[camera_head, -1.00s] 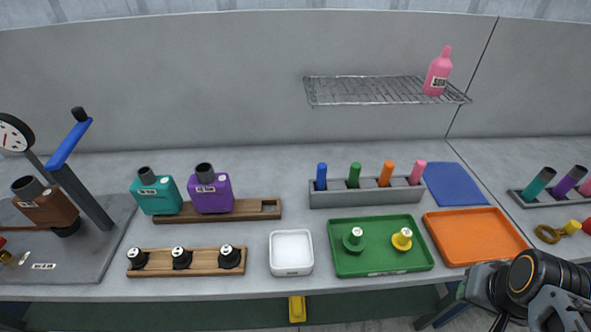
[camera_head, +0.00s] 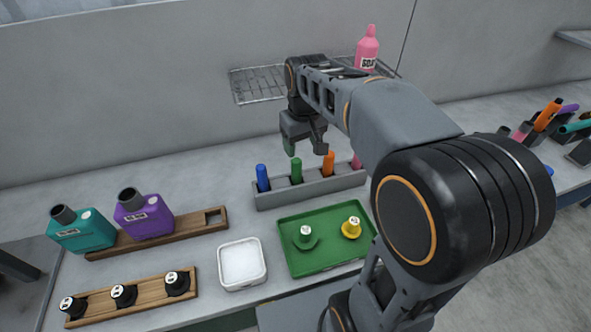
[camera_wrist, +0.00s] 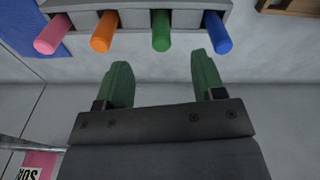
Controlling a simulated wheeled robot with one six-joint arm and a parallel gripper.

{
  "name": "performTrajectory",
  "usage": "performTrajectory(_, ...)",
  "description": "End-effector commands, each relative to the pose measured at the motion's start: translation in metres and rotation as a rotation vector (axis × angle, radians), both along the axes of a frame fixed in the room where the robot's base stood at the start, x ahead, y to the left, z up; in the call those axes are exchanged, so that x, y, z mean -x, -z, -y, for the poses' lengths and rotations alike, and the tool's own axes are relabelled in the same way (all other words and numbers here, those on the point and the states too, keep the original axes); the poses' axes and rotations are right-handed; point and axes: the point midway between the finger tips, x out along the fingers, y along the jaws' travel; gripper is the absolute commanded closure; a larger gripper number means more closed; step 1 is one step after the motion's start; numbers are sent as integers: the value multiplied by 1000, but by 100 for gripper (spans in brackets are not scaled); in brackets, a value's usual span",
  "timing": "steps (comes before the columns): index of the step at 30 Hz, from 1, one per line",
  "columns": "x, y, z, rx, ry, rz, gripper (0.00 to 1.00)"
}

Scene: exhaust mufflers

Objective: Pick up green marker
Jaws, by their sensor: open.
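The green marker (camera_head: 296,170) stands upright in a grey rack (camera_head: 315,188), between a blue marker (camera_head: 262,178) and an orange marker (camera_head: 328,162). The green marker also shows in the wrist view (camera_wrist: 160,32), beyond the fingertips and between their lines, with nothing touching it. My gripper (camera_head: 305,150) hangs above the rack, near the green and orange markers. Its green-padded fingers (camera_wrist: 157,68) are apart and empty in the wrist view. A pink marker (camera_wrist: 54,34) is at the far end of the rack, partly hidden by my arm in the head view.
A wire shelf (camera_head: 255,84) with a pink bottle (camera_head: 367,48) is on the wall behind my arm. In front of the rack lie a green tray (camera_head: 320,258) and a white dish (camera_head: 242,264). Teal (camera_head: 82,232) and purple (camera_head: 145,217) bottles stand at left.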

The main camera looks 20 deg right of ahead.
Motion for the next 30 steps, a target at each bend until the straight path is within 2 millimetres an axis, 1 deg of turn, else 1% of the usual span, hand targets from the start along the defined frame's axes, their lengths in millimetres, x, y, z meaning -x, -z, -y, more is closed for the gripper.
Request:
performTrajectory(1,-12,-4,-2,2,-20,-20,37)
performTrajectory(3,-24,-6,-4,2,-41,-43,37)
performTrajectory(6,-36,-7,-4,4,-61,-65,37)
performTrajectory(9,-42,0,-3,5,-69,-79,37)
performTrajectory(11,-43,9,-3,5,-71,-84,37)
performTrajectory(18,-43,51,-2,5,-69,-84,37)
performTrajectory(21,-43,64,-1,4,-68,-83,37)
performTrajectory(24,-43,73,-1,4,-68,-82,37)
performTrajectory(30,-43,82,-1,4,-67,-82,37)
